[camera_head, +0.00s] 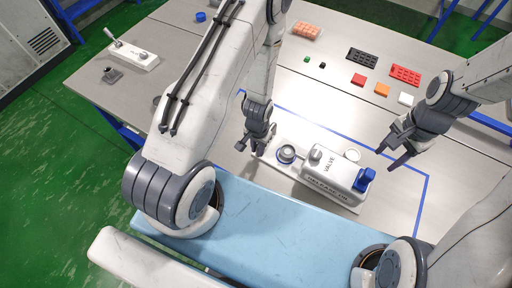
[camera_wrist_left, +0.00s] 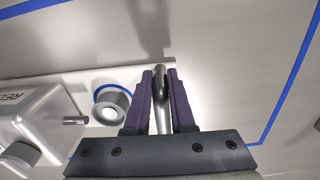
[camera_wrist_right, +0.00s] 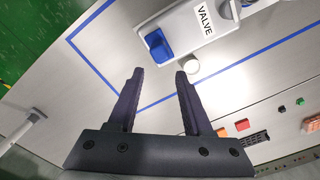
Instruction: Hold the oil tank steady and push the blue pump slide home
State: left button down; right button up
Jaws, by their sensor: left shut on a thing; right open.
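The oil tank (camera_head: 320,170) is a white box unit marked "VALVE", on a white base inside a blue tape outline. The blue pump slide (camera_head: 364,180) sits at its right end; it also shows in the right wrist view (camera_wrist_right: 158,45). A round grey fitting with a blue ring (camera_wrist_left: 112,103) stands on the base's left part. My left gripper (camera_head: 250,146) is at the base's left end, shut on a grey metal bar (camera_wrist_left: 161,100). My right gripper (camera_head: 393,160) is open and empty, to the right of the blue slide and apart from it.
A white disc (camera_head: 352,155) lies behind the tank. Red (camera_head: 405,75), orange (camera_head: 381,90) and black (camera_head: 361,56) pieces lie farther back. A smaller white unit (camera_head: 133,55) stands far left. Bare table lies around my right gripper. A light blue surface (camera_head: 280,225) runs along the front.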

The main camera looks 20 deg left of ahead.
aim_at(371, 173)
jog(key=o, duration=0.3)
notch_tip(371, 173, down, 11)
jog(key=n, duration=0.6)
jog(key=shift+n, duration=0.4)
dwell(0.4)
jog(key=shift+r, duration=0.1)
grip_shut()
